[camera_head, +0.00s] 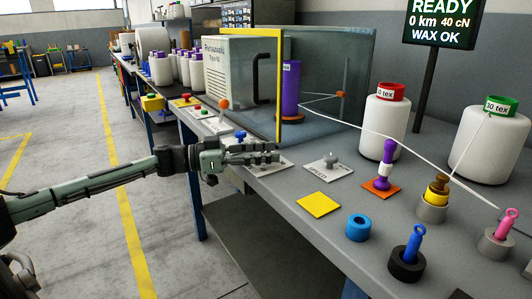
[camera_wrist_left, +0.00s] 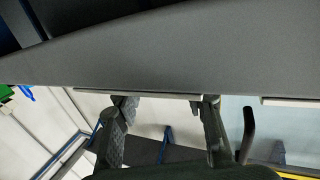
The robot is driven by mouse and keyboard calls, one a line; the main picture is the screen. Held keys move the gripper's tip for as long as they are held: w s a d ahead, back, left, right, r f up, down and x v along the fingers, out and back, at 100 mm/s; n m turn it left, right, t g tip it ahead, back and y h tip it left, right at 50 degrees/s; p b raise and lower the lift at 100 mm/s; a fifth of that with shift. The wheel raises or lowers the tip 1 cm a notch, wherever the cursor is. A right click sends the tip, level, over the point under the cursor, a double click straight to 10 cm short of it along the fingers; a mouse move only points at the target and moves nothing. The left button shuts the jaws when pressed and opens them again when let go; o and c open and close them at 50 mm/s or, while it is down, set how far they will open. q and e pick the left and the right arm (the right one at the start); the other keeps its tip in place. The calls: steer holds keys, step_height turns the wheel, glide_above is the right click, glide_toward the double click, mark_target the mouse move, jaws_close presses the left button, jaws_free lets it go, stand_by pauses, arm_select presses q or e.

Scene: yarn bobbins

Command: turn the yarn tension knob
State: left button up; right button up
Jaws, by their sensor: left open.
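My left gripper (camera_head: 266,154) is open and empty at the left edge of the grey bench, over a white plate (camera_head: 284,166) that it partly covers. A small blue knob (camera_head: 240,135) shows just behind the gripper. A grey knob (camera_head: 331,161) stands on a white labelled plate to the right of the gripper, apart from it. My right gripper is out of view.
A machine with a yellow-framed clear guard (camera_head: 280,85) stands behind. A purple-and-white piece (camera_head: 388,160), a blue ring (camera_head: 358,228) and several small coloured parts stand to the right, before white yarn cones (camera_head: 385,125). A display (camera_head: 441,22) reads READY, 40 cN.

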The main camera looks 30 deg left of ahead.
arm_select(q)
steer(key=shift+w+d, duration=0.1)
jaws_close()
stand_by(0.3)
